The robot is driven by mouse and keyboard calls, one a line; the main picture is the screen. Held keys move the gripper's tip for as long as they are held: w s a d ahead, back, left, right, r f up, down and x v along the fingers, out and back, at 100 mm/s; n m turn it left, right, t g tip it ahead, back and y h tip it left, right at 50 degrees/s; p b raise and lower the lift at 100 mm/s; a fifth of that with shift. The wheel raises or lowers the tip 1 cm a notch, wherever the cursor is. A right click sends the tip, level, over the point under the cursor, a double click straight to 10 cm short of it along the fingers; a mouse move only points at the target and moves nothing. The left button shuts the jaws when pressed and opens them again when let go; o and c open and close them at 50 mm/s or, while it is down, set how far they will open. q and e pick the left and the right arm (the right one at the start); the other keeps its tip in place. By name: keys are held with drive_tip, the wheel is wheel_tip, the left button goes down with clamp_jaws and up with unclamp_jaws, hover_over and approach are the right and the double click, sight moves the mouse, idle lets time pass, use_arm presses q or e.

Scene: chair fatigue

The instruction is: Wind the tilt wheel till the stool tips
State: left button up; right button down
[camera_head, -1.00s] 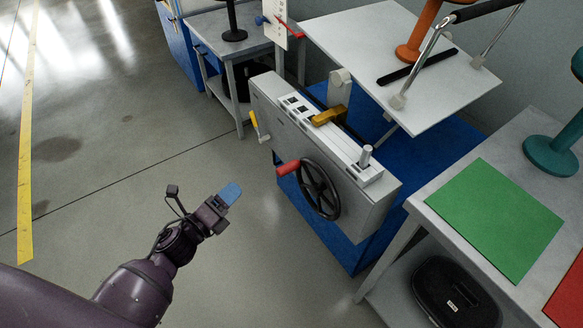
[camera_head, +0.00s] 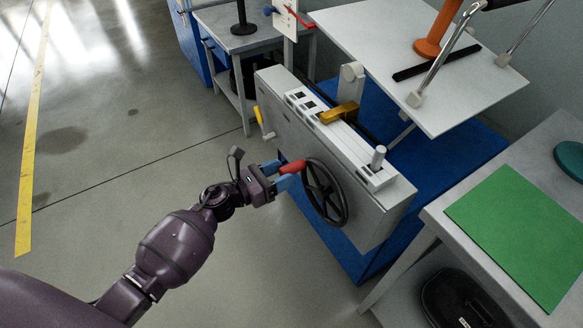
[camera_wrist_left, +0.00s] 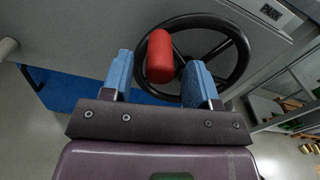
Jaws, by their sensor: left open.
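The tilt wheel (camera_head: 326,192) is a black spoked handwheel on the side of the grey machine (camera_head: 270,108), with a red handle (camera_head: 292,167) sticking out. In the left wrist view the wheel (camera_wrist_left: 237,62) is beyond the red handle (camera_wrist_left: 160,57). My left gripper (camera_head: 281,175) is open at the handle. Its two blue fingers stand on either side of the handle in the wrist view (camera_wrist_left: 163,75), with gaps visible. An orange stool (camera_head: 430,46) stands upright on the white tilting plate (camera_head: 365,35), beside a black strip. My right gripper is not in view.
A yellow-handled crank (camera_head: 262,118) is on the machine's left end. A grey table with a green mat (camera_head: 510,232) stands at the right, with a black case (camera_head: 462,300) below. The floor at the left is clear.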

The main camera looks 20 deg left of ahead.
sight(291, 169)
use_arm(q)
drive_tip(key=shift+x, duration=1.75)
drive_tip(key=shift+s, duration=0.1)
clamp_jaws()
